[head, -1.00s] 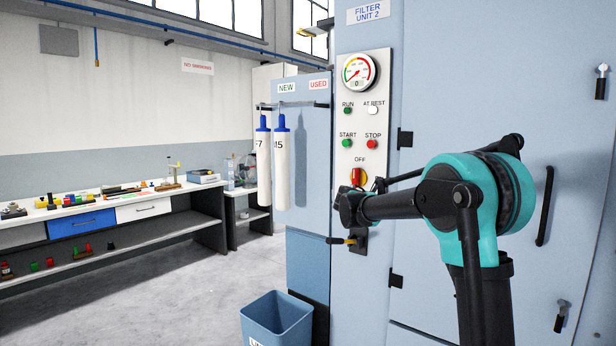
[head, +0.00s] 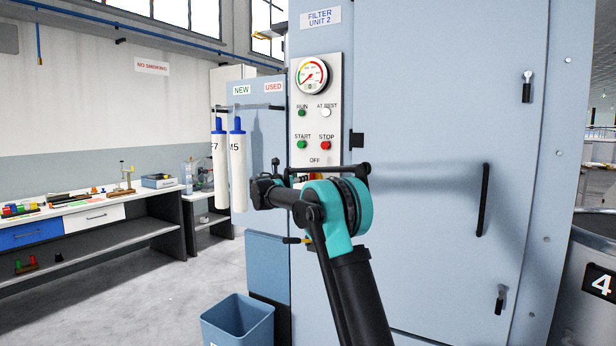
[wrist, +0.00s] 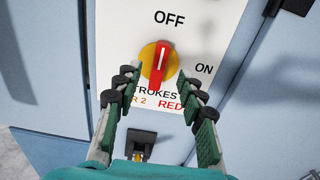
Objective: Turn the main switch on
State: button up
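The main switch (wrist: 159,66) is a yellow round knob with a red handle, on a white panel. In the wrist view its handle points up towards the OFF label (wrist: 170,18), and the ON label (wrist: 204,68) is to its right. My gripper (wrist: 157,74) is open, with one finger on each side of the knob's lower part in the picture. I cannot tell whether the fingers touch it. In the head view my arm hides most of the switch, and my gripper (head: 262,187) shows left of the panel (head: 309,136).
Above the switch are a gauge (head: 311,76), a green START button (head: 302,145) and a red STOP button (head: 325,145). A black fitting (wrist: 140,146) sits below the switch. A blue bin (head: 237,322) stands on the floor. White filter tubes (head: 238,170) hang to the left.

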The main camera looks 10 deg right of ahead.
jog(key=x, duration=0.8)
jog(key=shift+w+d, duration=0.1)
jog(key=shift+d, duration=0.1)
jog(key=shift+c, duration=0.5)
grip_shut()
